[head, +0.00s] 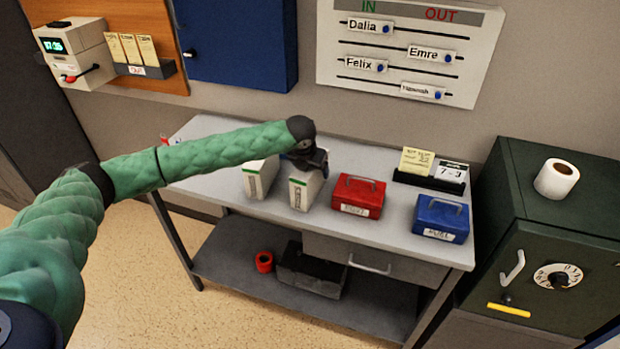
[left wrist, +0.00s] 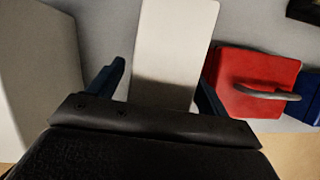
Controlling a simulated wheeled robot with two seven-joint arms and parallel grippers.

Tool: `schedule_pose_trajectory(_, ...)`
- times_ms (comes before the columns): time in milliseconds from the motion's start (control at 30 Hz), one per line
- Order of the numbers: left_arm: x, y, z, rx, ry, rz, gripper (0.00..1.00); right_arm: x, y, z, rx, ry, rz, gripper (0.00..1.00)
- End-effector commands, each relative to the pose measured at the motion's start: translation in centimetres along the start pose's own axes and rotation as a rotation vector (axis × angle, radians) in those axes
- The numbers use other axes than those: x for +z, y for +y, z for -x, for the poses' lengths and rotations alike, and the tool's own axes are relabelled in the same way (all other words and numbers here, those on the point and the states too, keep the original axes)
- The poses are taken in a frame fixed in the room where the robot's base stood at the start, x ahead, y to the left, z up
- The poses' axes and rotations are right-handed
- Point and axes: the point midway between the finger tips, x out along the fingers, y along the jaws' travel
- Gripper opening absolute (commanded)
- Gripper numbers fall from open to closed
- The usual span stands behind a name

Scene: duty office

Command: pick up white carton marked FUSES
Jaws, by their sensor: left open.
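Two white cartons with green edge marks stand side by side on the grey table (head: 225,195). The left carton (head: 261,177) also shows at the left of the left wrist view (left wrist: 35,65). My left gripper (head: 312,166) is above the right carton (head: 304,190) and hides part of its top. In the left wrist view the left gripper (left wrist: 163,88) is open, its blue fingers on either side of the right carton (left wrist: 178,40). I cannot tell whether they touch it. The lettering on both cartons is too small to read, so I cannot tell which is marked FUSES.
A red cash box (head: 358,196) stands close right of the right carton, and a blue cash box (head: 441,219) farther right. A dark card holder (head: 428,181) is behind them. A green safe (head: 545,240) with a paper roll (head: 556,178) stands right of the table.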

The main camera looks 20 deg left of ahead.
Motion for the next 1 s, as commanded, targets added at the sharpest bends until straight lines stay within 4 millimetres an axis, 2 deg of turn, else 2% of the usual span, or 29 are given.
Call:
schedule_pose_trajectory(467,-0.09,0.0,-0.2,0.0,0.0,0.0,0.78,-0.01,-0.2,0.31,-0.002,-0.001,0.0,0.45)
schedule_pose_trajectory(500,-0.09,0.0,-0.2,0.0,0.0,0.0,0.76,0.01,-0.25,0.32,-0.002,-0.001,0.0,0.45)
schedule_pose_trajectory(700,-0.08,0.01,-0.2,0.0,0.0,0.0,0.37,0.1,-0.51,0.32,-0.005,-0.001,-0.001,0.45)
schedule_pose_trajectory(800,-0.03,0.0,-0.14,0.0,-0.001,0.0,0.21,0.09,-0.56,0.33,-0.005,-0.001,-0.001,0.45)
schedule_pose_trajectory(1000,-0.03,0.01,-0.14,0.0,-0.001,0.0,0.21,0.1,-0.56,0.3,-0.005,-0.001,-0.001,0.45)
